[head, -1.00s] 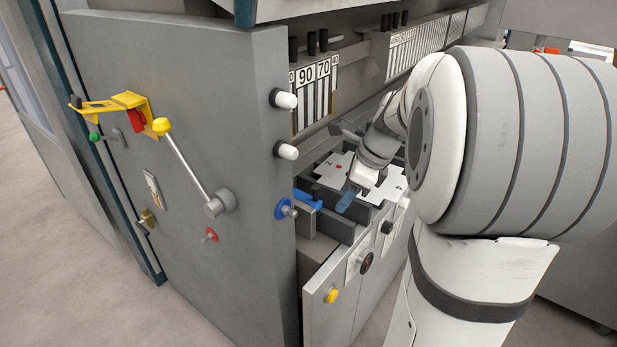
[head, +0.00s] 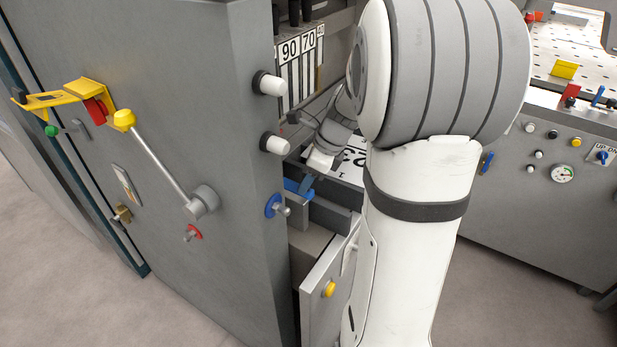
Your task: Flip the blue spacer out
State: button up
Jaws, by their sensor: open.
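The blue spacer (head: 291,186) is a small bright blue piece at the left end of the dark grey block inside the machine's opening. My gripper (head: 308,186) reaches down into the opening with its bluish fingertips right beside the spacer. It is open. I cannot tell from this view whether the fingers touch the spacer or stand around it. My arm hides the right part of the opening.
A drawer front with a yellow button (head: 328,289) stands below the opening. A control bench (head: 540,170) is at right.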

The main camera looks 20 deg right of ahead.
jog(key=shift+a+f, duration=0.1)
jog(key=shift+f, duration=0.2)
jog(key=shift+c, duration=0.5)
grip_shut()
jog(key=shift+s+a+r+t+h, duration=0.2)
jog(key=shift+t+h, duration=0.1)
jog(key=shift+h, duration=0.1)
jog(key=shift+s+a+r+t+h, duration=0.1)
jog(key=shift+a+t+h, duration=0.1)
jog(key=shift+t+h, duration=0.15)
jog(key=shift+s+a+r+n+t+h+p, duration=0.1)
jog(key=shift+a+n+t+h+p, duration=0.15)
jog(key=shift+h, duration=0.25)
jog(key=shift+s+n+t+h+p, duration=0.15)
jog(key=shift+t+h, duration=0.15)
jog(key=shift+h, duration=0.15)
jog(key=shift+w, duration=0.1)
